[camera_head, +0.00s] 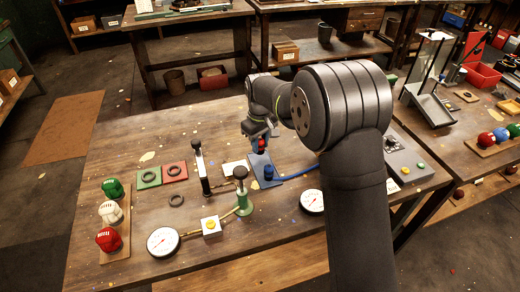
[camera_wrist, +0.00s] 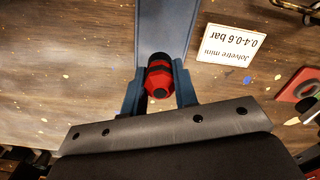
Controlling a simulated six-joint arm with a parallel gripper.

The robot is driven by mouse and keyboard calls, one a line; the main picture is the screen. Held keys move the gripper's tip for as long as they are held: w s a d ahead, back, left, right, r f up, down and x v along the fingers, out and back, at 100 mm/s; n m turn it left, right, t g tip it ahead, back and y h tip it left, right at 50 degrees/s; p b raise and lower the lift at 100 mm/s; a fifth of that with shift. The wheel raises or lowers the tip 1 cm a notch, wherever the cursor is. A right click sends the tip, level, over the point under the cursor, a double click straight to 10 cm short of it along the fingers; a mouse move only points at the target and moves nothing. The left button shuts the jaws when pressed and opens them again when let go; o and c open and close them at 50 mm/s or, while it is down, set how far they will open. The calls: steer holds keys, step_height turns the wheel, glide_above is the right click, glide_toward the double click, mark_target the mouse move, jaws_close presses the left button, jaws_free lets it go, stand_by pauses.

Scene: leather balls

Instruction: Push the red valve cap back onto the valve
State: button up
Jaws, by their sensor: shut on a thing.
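The red valve cap (camera_wrist: 160,82) is between the two blue fingers of my gripper (camera_wrist: 160,92) in the wrist view, with a dark part at its far end. In the head view the red cap (camera_head: 261,144) shows small below my gripper (camera_head: 260,138), above the blue mat (camera_head: 259,160). A blue valve-like piece (camera_head: 268,172) stands on the mat, a little nearer the camera than the cap. The cap appears apart from it. My gripper is shut on the cap. The cap's underside is hidden.
A white card (camera_wrist: 230,52) with pressure text lies beside the mat. Balls (camera_head: 110,213) sit on a rack at left. A blue hose (camera_head: 300,174) runs right.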

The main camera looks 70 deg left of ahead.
steer(key=r, duration=0.2)
steer(key=w+r, duration=0.1)
steer(key=r, duration=0.4)
steer(key=shift+w+r, duration=0.2)
steer(key=shift+r, duration=0.2)
steer(key=w+d+r+m, duration=0.3)
steer(key=w+d+r, duration=0.2)
steer(key=w+r, duration=0.55)
steer(key=w+d+r+m, duration=0.3)
steer(key=w+d+r, duration=0.2)
steer(key=w+r, duration=0.6)
steer(key=shift+w+a+f, duration=0.1)
steer(key=shift+w+f, duration=0.15)
steer(key=shift+f, duration=0.8)
steer(key=shift+w+a+f, duration=0.1)
steer(key=shift+w+f, duration=0.15)
steer(key=shift+f, duration=0.85)
steer(key=shift+w+f, duration=0.25)
steer(key=shift+f, duration=0.8)
steer(key=shift+f, duration=1.4)
steer(key=o, duration=1)
steer(key=shift+r, duration=0.1)
